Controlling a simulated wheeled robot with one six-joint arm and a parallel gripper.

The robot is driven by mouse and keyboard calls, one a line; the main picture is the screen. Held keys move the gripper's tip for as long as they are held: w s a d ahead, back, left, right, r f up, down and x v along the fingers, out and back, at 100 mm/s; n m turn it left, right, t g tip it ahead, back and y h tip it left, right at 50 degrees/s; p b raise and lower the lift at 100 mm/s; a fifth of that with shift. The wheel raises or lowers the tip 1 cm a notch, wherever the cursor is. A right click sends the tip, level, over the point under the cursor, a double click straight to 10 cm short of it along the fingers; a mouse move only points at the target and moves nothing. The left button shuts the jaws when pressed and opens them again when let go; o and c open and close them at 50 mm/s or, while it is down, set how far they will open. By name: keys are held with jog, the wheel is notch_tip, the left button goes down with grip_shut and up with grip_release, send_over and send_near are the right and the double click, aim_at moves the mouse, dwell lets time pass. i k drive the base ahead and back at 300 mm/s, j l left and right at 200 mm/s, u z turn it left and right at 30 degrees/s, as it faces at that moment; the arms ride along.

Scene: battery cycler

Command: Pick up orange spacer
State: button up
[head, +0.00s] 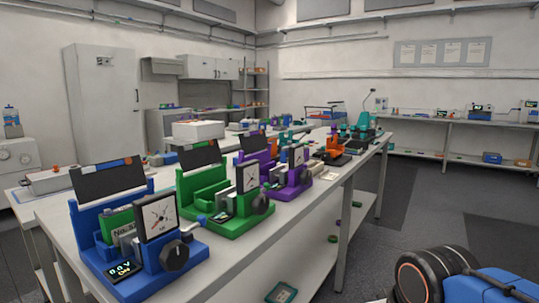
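I cannot clearly pick out the orange spacer in the head view. An orange device (334,145) stands far along the bench, among the row of testers, and is too small to tell in detail. A small orange item (523,162) lies on the lower shelf at the far right, and its kind is unclear. My gripper is not in view. A dark, round part with an orange ring and a blue part at the bottom right appear to belong to my arm.
A long white bench (245,262) carries a blue tester (185,254), a green tester (232,222) and a purple tester (298,186). Its lower shelf (315,250) holds small items. A wall bench (455,121) stands at the right. Open grey floor (432,190) lies between.

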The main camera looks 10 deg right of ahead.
aim_at(274, 140)
jog(key=i+l+u, duration=0.1)
jog(key=l+u, duration=0.25)
jog(key=i+l+u, duration=0.1)
jog(key=l+u, duration=0.45)
jog(key=u, duration=0.2)
jog(key=i, duration=0.05)
